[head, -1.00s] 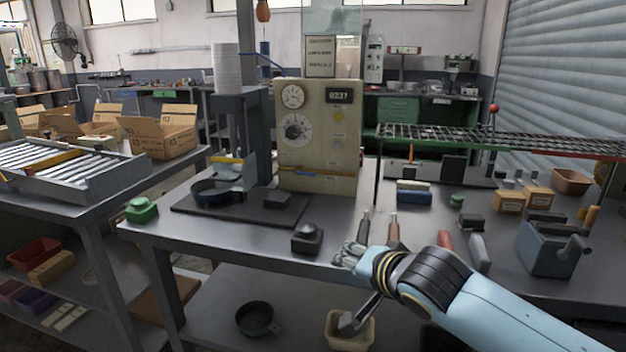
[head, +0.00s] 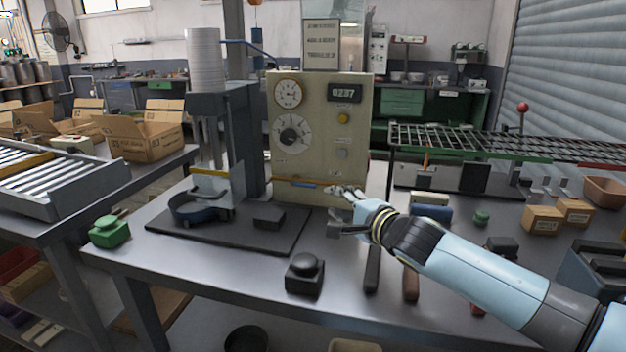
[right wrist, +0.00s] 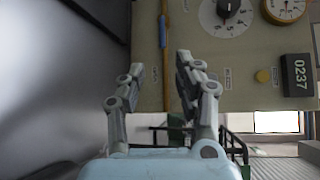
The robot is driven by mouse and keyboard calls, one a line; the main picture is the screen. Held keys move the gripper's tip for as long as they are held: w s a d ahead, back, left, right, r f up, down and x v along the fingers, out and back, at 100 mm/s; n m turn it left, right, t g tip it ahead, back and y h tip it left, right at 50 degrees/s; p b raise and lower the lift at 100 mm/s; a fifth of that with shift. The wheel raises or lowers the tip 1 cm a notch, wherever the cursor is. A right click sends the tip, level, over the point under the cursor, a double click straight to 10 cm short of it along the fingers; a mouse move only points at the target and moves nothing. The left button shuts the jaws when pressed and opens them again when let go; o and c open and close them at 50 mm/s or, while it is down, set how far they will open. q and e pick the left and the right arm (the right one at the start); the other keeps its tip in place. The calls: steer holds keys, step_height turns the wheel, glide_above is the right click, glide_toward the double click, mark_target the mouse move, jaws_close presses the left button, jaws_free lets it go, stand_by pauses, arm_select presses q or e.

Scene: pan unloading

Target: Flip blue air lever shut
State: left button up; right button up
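The blue lever (head: 306,185) is a thin bar low on the front of the beige control panel (head: 350,145). It lies along an orange-brown rod there. In the right wrist view the blue lever (right wrist: 162,30) shows beyond the fingertips, beside the orange-brown rod (right wrist: 181,62). My right gripper (head: 338,208) is in front of the panel's lower right part, just right of the lever. In the right wrist view its two fingers (right wrist: 160,75) are spread apart with nothing held between them. I cannot tell whether a finger touches the rod. My left gripper is not in view.
A dark press with a blue pan (head: 188,210) stands left of the panel on a black mat (head: 262,240). Tool handles lie below my right arm. A wire rack (head: 470,140) is at right.

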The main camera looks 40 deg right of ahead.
mark_target(310, 187)
steer(key=shift+w+d, duration=0.2)
steer(key=shift+w, duration=0.35)
steer(key=w, duration=0.2)
steer(key=shift+w+f, duration=0.1)
steer(key=shift+w, duration=0.2)
steer(key=w+b, duration=0.1)
steer(key=w, duration=0.1)
steer(key=w+f+b, duration=0.1)
steer(key=w+b, duration=0.3)
steer(key=shift+w+d+f, duration=0.15)
steer(key=shift+w+d, duration=0.05)
steer(key=shift+d, duration=0.05)
steer(key=shift+w+d+b, duration=0.1)
steer(key=shift+w+b, duration=0.3)
steer(key=shift+w, duration=0.1)
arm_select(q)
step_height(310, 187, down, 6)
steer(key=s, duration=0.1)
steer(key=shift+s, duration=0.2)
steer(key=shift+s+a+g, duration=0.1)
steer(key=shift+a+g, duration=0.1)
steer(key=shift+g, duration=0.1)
arm_select(e)
jaws_close()
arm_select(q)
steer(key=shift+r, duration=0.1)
